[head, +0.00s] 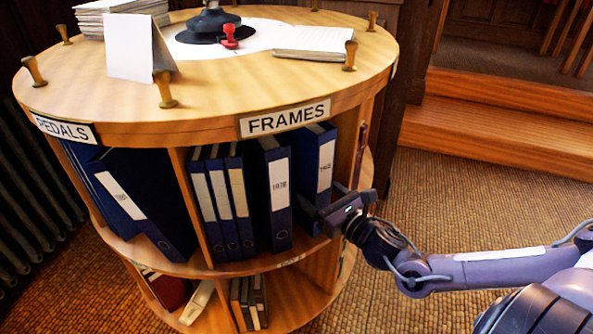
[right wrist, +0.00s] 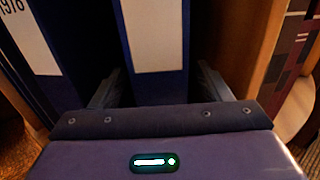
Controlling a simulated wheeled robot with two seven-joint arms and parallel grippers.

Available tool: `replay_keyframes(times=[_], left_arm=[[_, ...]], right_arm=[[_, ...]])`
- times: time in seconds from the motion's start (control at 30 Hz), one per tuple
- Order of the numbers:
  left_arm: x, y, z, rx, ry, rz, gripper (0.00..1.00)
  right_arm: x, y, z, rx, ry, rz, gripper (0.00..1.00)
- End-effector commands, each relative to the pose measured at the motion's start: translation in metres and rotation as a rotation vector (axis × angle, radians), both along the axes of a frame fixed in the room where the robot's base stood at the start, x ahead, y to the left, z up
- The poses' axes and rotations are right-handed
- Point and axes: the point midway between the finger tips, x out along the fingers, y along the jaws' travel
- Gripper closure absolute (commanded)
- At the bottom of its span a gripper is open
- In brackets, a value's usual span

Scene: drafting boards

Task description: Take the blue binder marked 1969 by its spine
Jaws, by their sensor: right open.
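A dark blue binder (head: 318,150) with a white spine label stands upright at the right end of the FRAMES compartment. Its label number is small and blurred; it looks like 196-something, and I cannot be sure of the last digit. My right gripper (head: 322,200) is open at the lower part of this spine. In the right wrist view the binder (right wrist: 156,82) stands between the two fingers of the right gripper (right wrist: 160,84), one on each side, with dark gaps showing beside it. The fingers are not closed on it. My left gripper is not in view.
A binder marked 1978 (head: 279,190) stands just left, with several slimmer binders (head: 219,200) beyond. A wooden divider (right wrist: 249,55) is close on the right. The round cabinet top (head: 215,85) overhangs the shelf. Carpet (head: 470,205) to the right is clear.

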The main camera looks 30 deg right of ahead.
Motion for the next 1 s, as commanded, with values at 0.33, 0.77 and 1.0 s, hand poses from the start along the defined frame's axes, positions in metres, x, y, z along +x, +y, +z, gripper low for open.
replay_keyframes(times=[0.33,0.77,1.0], left_arm=[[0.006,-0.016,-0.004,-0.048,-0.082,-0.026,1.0],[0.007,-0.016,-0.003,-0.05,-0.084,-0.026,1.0],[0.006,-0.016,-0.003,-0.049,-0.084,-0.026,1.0]], right_arm=[[0.038,0.004,-0.004,0.001,-0.003,-0.001,0.29],[0.039,0.004,-0.003,0.001,0.0,-0.001,0.53],[0.039,0.004,-0.004,0.001,0.0,-0.001,0.84]])
